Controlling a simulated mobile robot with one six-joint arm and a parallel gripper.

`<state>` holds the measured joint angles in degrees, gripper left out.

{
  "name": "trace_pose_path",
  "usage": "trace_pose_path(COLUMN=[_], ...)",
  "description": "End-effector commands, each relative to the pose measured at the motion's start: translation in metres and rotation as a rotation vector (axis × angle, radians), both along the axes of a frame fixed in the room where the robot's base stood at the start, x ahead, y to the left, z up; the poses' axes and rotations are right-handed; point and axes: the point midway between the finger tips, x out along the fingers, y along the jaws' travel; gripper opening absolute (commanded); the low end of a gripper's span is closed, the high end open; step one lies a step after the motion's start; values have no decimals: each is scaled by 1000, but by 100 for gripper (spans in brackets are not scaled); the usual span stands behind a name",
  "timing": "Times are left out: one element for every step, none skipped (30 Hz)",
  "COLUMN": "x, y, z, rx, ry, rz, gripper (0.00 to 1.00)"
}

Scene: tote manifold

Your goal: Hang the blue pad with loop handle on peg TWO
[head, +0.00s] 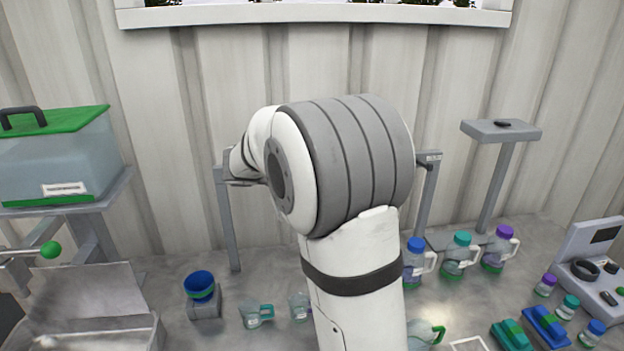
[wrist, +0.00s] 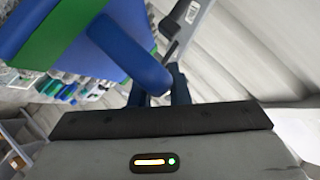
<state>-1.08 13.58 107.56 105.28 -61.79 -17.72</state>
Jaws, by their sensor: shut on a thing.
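The blue pad (wrist: 107,22), with a green band, fills the upper left of the wrist view. Its thick blue loop handle (wrist: 135,55) reaches toward my gripper (wrist: 158,92), which is shut on it. The handle hides part of the fingertips. A grey rail (wrist: 190,22) with a small pale label and a dark part below it shows just beyond the handle. I cannot read the label or tell whether the handle touches a peg. In the head view my arm hides the pad, gripper and most of the grey rack (head: 227,225); peg TWO cannot be made out.
A green-lidded tote (head: 60,155) stands at left, near a green ball (head: 50,249). A blue bowl (head: 200,284) sits on a grey block. Several jugs, including a blue-capped one (head: 415,262), stand right of my arm. A small grey shelf (head: 500,131) stands at right.

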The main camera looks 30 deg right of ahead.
Motion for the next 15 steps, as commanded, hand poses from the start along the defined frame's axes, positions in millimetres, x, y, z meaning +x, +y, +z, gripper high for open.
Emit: trace_pose_path(x=[3, 5, 8, 9, 11, 13, 15, 17, 19, 21, 22, 25, 27, 28, 31], y=[-1, -1, -2, -3, -3, -4, -4, -5, -5, -6, -6, -7, -7, -8, -8], z=[0, 0, 0, -1, -1, -1, -1, -1, -1, -2, -2, -2, -2, -2, -3], rx=[0, 0, 0, 0, 0, 0, -1, -1, -1, 0, 0, -1, -1, -1, -1], ry=[0, 0, 0, 1, 1, 1, 0, -1, 0, 1, 1, -1, -1, -1, -1], rz=[0, 0, 0, 0, 0, 0, 1, 1, 1, 0, 0, 1, 1, 1, 1], gripper=[0, 0, 0, 0, 0, 0, 0, 0, 0, 0, 0, 0, 0, 0, 0])
